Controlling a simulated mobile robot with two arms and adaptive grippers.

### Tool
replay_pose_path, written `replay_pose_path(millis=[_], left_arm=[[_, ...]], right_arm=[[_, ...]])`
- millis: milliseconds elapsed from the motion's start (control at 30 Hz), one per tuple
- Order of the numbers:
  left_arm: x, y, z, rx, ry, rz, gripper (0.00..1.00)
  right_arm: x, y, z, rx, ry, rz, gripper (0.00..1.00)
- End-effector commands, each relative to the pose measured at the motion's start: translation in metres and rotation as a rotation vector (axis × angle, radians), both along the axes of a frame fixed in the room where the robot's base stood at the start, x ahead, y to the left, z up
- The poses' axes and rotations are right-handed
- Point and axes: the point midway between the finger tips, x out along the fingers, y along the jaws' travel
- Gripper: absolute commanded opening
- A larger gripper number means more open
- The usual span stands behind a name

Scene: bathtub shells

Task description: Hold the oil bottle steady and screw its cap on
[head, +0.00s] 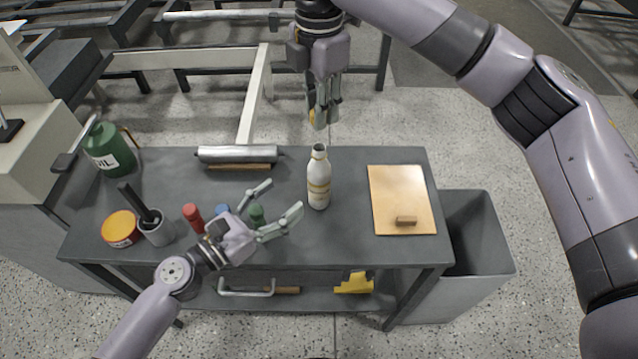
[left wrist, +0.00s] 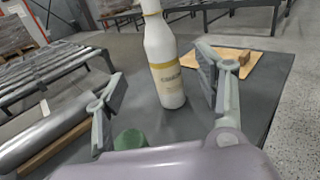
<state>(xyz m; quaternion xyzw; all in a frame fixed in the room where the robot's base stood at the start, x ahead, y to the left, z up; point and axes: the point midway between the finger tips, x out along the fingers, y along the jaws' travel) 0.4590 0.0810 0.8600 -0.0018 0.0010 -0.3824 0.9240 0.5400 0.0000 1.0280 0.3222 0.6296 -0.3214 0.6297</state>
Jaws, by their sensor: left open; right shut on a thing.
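The white oil bottle (head: 319,182) with yellow bands stands upright on the grey table, its neck open and uncapped. My left gripper (head: 283,200) is open beside the bottle, to its lower left, with its fingers pointing towards it. In the left wrist view the bottle (left wrist: 164,62) stands beyond and between the open fingers, apart from them. My right gripper (head: 322,112) is above and behind the bottle, pointing down and shut on a small yellow thing, apparently the cap (head: 312,117), mostly hidden by the fingers.
A green bottle (head: 256,215) and a red one (head: 193,216) stand near my left gripper. A metal roller (head: 238,154) lies at the back. A tan board (head: 398,190) with a wooden block (head: 406,220) lies right. A green oil can (head: 108,150) stands far left.

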Motion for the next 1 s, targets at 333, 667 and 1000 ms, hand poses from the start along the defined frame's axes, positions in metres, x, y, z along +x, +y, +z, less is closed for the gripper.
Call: replay_pose_path(millis=[333,667,1000], left_arm=[[0.042,-0.041,0.002,0.004,-0.009,-0.002,0.64],[0.075,-0.074,0.001,0.001,-0.004,0.000,0.64],[0.081,-0.081,0.000,0.002,-0.002,-0.001,0.64]], right_arm=[[0.000,0.000,0.000,0.000,0.000,0.000,0.15],[0.000,0.000,0.000,0.000,0.000,0.000,0.15],[0.000,0.000,0.000,0.000,0.000,0.000,0.15]])
